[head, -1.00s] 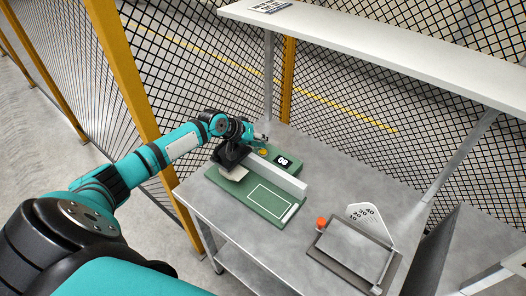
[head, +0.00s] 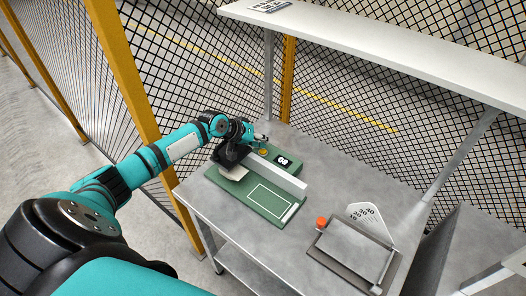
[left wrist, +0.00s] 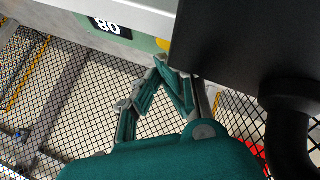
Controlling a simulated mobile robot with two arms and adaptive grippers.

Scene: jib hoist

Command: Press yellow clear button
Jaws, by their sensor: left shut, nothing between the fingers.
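The yellow button (head: 263,152) is a small round cap on the green board (head: 269,241), beside a black number display (head: 283,160). In the left wrist view a part of the yellow button (left wrist: 163,45) shows just past my fingertips, partly hidden by them and by a dark block. My left gripper (head: 264,139) is shut and empty, close to the button. In the left wrist view its fingers (left wrist: 165,68) come together near the button; I cannot tell whether they touch it. My right gripper is not in view.
A long pale bar (head: 275,174) runs across the green board. A grey tray-like device with an orange knob (head: 321,222) and a white scale fan (head: 367,216) sits at the right on the grey table (head: 333,165). A shelf (head: 400,50) overhangs the back; mesh fence stands behind.

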